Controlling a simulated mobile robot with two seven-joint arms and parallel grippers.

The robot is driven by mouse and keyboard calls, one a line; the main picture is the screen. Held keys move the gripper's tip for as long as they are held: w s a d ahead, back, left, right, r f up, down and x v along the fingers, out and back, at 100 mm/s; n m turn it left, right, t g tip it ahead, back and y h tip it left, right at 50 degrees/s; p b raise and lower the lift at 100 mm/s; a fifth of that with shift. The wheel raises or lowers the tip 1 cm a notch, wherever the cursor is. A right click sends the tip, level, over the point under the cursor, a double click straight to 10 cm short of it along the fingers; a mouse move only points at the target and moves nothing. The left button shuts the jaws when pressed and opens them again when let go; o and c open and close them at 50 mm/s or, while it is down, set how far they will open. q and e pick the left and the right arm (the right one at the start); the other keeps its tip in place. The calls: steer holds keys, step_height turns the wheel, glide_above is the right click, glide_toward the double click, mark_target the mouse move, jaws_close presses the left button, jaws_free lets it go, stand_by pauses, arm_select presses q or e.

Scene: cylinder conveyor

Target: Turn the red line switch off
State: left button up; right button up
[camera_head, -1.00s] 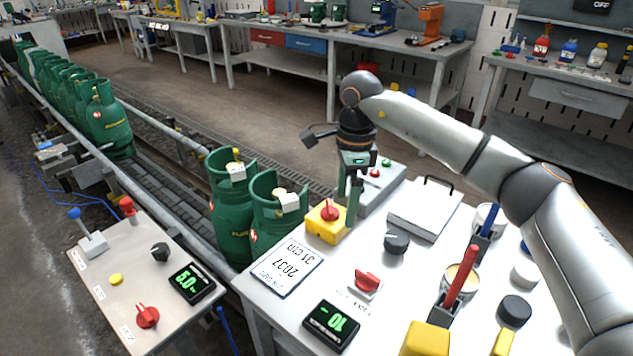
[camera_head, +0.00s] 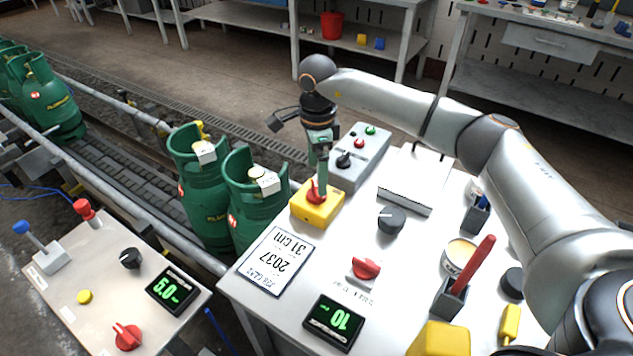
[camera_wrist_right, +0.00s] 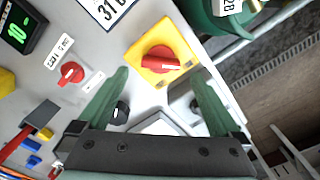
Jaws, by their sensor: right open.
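A red rotary switch (camera_head: 316,194) sits on a yellow box (camera_head: 327,210) on the white table, beside the green cylinders. The right wrist view shows the red switch (camera_wrist_right: 159,60) on its yellow box (camera_wrist_right: 140,76), its handle lying roughly left to right. My right gripper (camera_head: 321,178) is above the box, its fingers pointing down and partly covering the switch. In the right wrist view my right gripper (camera_wrist_right: 160,77) is open and empty, with its fingers apart and the switch beyond their tips. I cannot tell whether the fingers touch it. My left gripper is not in view.
Another red knob (camera_head: 365,268) is on the white table near a black display (camera_head: 333,321). A third red knob (camera_head: 127,337) is on the left panel (camera_head: 95,268). Green cylinders (camera_head: 258,200) stand close left of the yellow box. A grey button box (camera_head: 362,150) stands behind it.

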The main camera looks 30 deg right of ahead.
steer(key=shift+f, duration=2.25)
steer(key=c, duration=1.3)
